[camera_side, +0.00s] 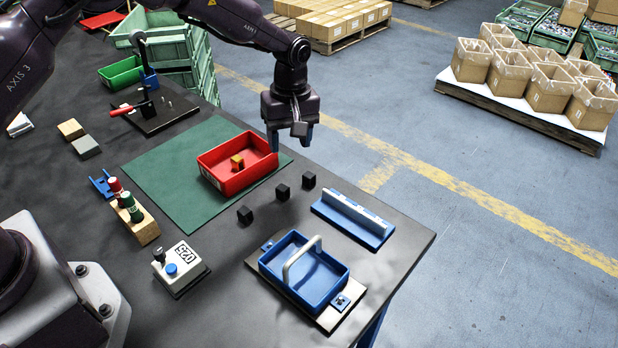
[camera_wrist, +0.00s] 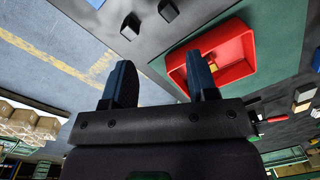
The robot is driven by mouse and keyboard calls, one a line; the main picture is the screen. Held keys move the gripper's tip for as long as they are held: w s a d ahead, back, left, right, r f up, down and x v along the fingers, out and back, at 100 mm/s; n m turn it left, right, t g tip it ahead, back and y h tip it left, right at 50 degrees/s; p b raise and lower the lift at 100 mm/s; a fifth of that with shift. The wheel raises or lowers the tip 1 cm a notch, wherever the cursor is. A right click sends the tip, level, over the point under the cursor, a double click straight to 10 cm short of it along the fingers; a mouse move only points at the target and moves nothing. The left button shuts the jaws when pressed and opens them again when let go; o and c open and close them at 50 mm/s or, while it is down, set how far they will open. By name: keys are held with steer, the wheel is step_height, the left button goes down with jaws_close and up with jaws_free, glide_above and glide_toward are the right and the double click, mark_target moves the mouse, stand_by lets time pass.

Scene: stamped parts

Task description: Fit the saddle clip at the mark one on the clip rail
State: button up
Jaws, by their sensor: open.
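A small orange-yellow piece (camera_side: 237,161), which appears to be the saddle clip, lies in the red tray (camera_side: 247,181) on the green mat. It also shows in the wrist view (camera_wrist: 213,68); its exact shape is too small to make out. The clip rail (camera_side: 352,218), a blue base with a pale strip along its top, stands near the table's right edge. Its marks cannot be read from here. My gripper (camera_side: 291,140) is open and empty, in the air beyond the tray's right end. Its two blue fingers (camera_wrist: 162,75) are spread apart in the wrist view.
Three black cubes (camera_side: 282,192) stand between the red tray and the rail. A blue tray with an arched handle (camera_side: 302,258) is at the front. A button box (camera_side: 180,269) and a wooden block with bottles (camera_side: 138,223) are at left. The green mat (camera_side: 165,170) has free room.

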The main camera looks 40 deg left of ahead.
mark_target(309, 174)
steer(key=w+f+n, duration=0.1)
steer(key=f+n, duration=0.1)
steer(key=w+f+n, duration=0.1)
steer(key=f, duration=0.1)
steer(key=w+f+n, duration=0.1)
steer(key=f+n, duration=0.1)
steer(key=shift+w+d+f+n+t, duration=0.25)
steer(key=shift+d+n+t, duration=0.05)
steer(key=shift+d+t, duration=0.1)
steer(key=shift+w+d+f, duration=0.15)
steer(key=shift+f, duration=1.2)
steer(key=shift+w+d+f, duration=0.15)
steer(key=shift+f, duration=1.15)
jaws_close()
steer(key=shift+r, duration=0.1)
